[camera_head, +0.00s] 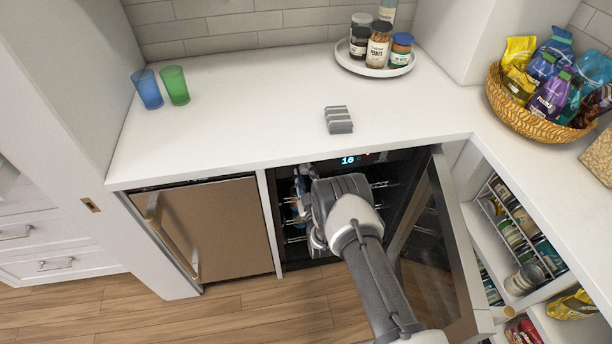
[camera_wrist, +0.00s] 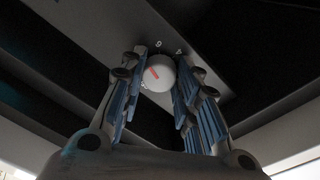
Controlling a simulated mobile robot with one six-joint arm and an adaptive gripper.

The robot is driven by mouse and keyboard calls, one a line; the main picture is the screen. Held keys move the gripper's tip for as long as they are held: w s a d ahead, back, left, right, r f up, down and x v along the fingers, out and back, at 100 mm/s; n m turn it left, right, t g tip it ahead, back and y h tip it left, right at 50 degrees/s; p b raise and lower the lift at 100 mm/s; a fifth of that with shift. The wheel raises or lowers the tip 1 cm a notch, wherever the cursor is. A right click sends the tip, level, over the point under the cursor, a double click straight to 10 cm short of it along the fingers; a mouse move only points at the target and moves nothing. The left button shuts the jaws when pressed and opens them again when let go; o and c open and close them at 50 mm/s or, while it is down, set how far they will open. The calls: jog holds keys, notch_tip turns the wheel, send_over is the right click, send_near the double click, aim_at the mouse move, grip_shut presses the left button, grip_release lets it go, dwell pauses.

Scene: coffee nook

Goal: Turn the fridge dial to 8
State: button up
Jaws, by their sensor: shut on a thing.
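Small pale digits stand beyond the dial's upper edge, too small to read surely. My gripper (camera_wrist: 158,70) is shut on the dial, one blue-padded finger on each side. In the head view the open fridge (camera_head: 279,225) has a lit display (camera_head: 348,160) reading 16. My arm reaches into the fridge there and hides the dial.
The fridge's glass door (camera_head: 435,245) stands open to the right of my arm. A closed brown-fronted appliance (camera_head: 215,232) is to the left. The white counter (camera_head: 235,110) above holds cups, a jar tray and a grey ridged object (camera_head: 338,120).

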jog(key=shift+n, duration=1.4)
jog(key=o, duration=1.1)
jog(key=shift+c, duration=0.2)
jog(key=r+v, duration=0.1)
jog(key=v, duration=1.1)
jog(key=shift+d+f, duration=0.15)
jog(key=shift+f, duration=0.3)
